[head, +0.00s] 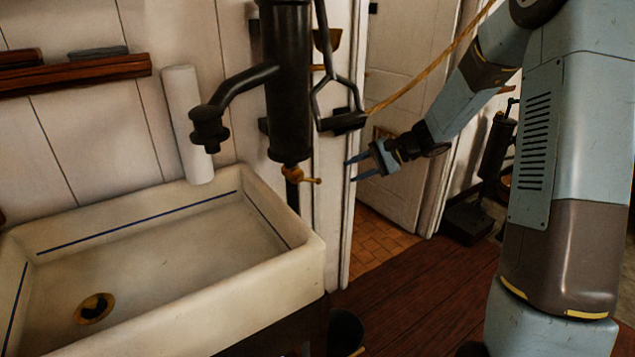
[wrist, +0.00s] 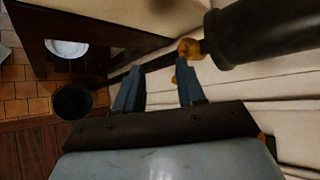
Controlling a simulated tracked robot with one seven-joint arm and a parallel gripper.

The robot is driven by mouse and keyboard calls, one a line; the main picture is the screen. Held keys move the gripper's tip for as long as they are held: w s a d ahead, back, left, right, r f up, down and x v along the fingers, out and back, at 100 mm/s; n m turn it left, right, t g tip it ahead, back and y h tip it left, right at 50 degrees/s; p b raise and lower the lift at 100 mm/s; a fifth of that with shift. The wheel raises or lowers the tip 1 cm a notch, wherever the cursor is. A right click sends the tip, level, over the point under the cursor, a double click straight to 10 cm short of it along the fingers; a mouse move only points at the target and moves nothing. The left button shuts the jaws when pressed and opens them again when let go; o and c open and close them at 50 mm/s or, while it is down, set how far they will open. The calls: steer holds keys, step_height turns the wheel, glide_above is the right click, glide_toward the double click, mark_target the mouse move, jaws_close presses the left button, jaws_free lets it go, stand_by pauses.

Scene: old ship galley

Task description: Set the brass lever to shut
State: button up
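The brass lever (head: 310,180) sits on a small brass cock below the black pump cylinder (head: 287,90). In the head view its handle points right, towards my gripper. My gripper (head: 352,169) is to the right of the lever, open and empty, with a gap between its fingertips and the handle. In the wrist view the brass cock (wrist: 188,46) is just beyond the tip of the right-hand finger, beside the black cylinder (wrist: 265,30). There the lever handle is mostly hidden behind that finger, and I cannot tell whether they touch.
A white sink (head: 150,260) with a brass drain stands left of the pump. A black spout (head: 230,95) reaches over it, and a pump handle (head: 342,120) hangs above my gripper. A dark bucket (head: 345,330) stands on the floor. A doorway is behind my gripper.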

mark_target(319, 180)
steer(key=w+d+f+m+t+y, duration=0.1)
steer(key=w+f+m+t+y, duration=0.2)
steer(key=w+f, duration=0.5)
steer(key=shift+m+h, duration=0.3)
steer(key=shift+m, duration=0.2)
steer(key=x, duration=1.3)
steer(key=shift+w+a, duration=0.25)
steer(key=shift+a, duration=0.05)
jaws_close()
